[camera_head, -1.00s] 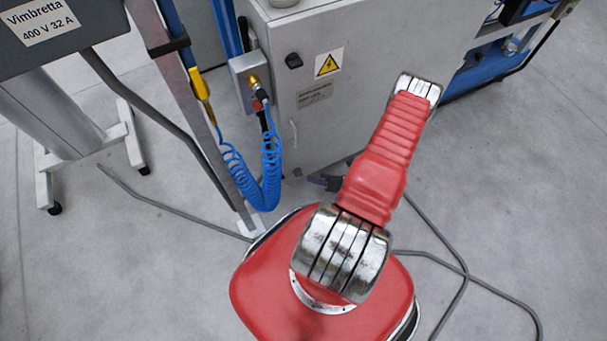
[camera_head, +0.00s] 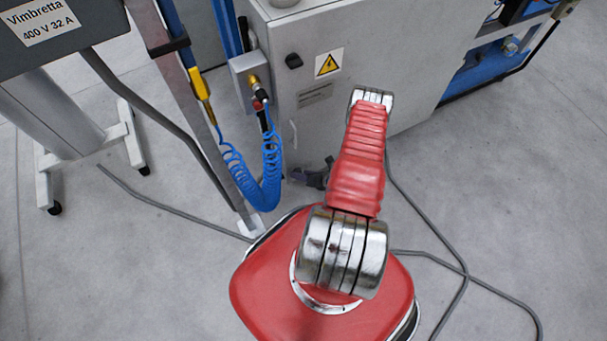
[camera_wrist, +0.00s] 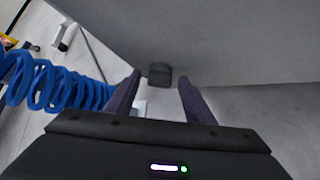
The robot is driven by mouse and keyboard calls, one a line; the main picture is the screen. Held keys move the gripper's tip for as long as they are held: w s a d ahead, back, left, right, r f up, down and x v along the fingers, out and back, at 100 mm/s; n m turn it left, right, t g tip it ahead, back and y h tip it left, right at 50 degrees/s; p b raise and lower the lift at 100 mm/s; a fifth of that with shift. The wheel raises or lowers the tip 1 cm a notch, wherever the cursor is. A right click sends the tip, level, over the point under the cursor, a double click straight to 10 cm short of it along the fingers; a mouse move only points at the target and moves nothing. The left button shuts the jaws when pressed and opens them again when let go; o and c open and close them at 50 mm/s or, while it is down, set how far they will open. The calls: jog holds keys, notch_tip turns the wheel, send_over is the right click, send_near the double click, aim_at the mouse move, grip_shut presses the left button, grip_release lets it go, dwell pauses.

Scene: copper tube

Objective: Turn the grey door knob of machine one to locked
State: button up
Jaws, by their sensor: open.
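A small dark grey knob (camera_head: 294,61) is on the upper left of the light grey machine cabinet's door (camera_head: 340,95), left of a yellow warning triangle. Its turn position is too small to read. My gripper (camera_head: 313,178) is low in front of the cabinet, well below the knob and partly hidden by my red arm. In the wrist view my gripper (camera_wrist: 160,98) is open, with two dark fingers apart and nothing held. A dark rounded block (camera_wrist: 160,75) shows beyond and between the fingertips, at the edge of a grey panel; I cannot tell whether it is the knob or a foot.
A blue coiled hose (camera_head: 268,165) hangs left of my gripper, and shows close to the left finger in the wrist view (camera_wrist: 50,85). A metal post (camera_head: 205,120) and a wheeled stand (camera_head: 90,140) are further left. A grey cable (camera_head: 440,240) lies on the floor at right.

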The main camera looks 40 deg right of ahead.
jog(key=shift+c, duration=0.2)
jog(key=c, duration=0.9)
jog(key=shift+d, duration=0.3)
jog(key=shift+c, duration=0.5)
jog(key=shift+a, duration=0.15)
